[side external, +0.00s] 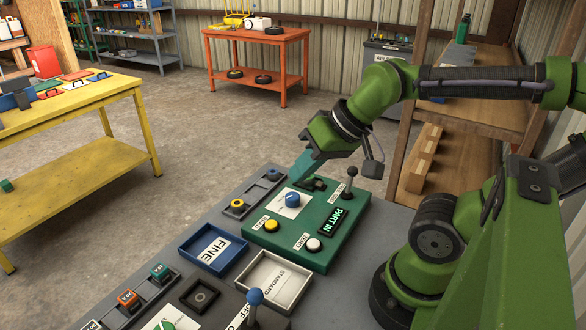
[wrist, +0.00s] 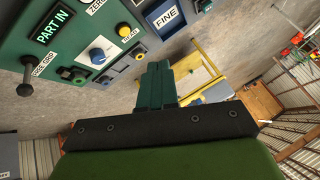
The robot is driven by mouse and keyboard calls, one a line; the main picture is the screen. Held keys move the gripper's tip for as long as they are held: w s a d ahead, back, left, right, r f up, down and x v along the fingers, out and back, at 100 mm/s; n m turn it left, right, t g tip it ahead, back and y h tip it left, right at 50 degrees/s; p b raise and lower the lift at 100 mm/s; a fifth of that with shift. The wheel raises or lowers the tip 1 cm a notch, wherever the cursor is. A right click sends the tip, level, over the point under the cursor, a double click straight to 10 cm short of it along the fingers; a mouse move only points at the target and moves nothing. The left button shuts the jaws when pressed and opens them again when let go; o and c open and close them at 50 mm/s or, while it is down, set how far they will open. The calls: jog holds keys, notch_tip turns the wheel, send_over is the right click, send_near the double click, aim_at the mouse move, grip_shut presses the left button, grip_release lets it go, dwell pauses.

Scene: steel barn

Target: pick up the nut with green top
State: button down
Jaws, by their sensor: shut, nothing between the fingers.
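In the side external view, a small teal-topped piece (side external: 159,271) sits in a slotted grey rack at the lower left, beside an orange-topped piece (side external: 127,298). My gripper (side external: 299,174) is above the back of the green control panel (side external: 262,238), close to the blue knob, away from the rack. Its green fingers are together and empty. In the wrist view the closed fingers (wrist: 157,72) point toward open floor beyond the panel. Part of the panel behind the fingers is hidden.
The panel carries a blue knob (side external: 292,200), a black lever (side external: 350,178) and yellow and white buttons. A blue FINE tray (side external: 187,252) and a white STANDARD tray (side external: 245,283) lie in front. A blue-topped lever (side external: 255,299) stands at the front edge.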

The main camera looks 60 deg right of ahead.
jog(key=shift+s+a+r, duration=0.1)
jog(key=shift+a+r, duration=0.1)
jog(key=shift+r, duration=0.15)
jog(key=c, duration=1.8)
grip_release()
jog(key=o, duration=1.2)
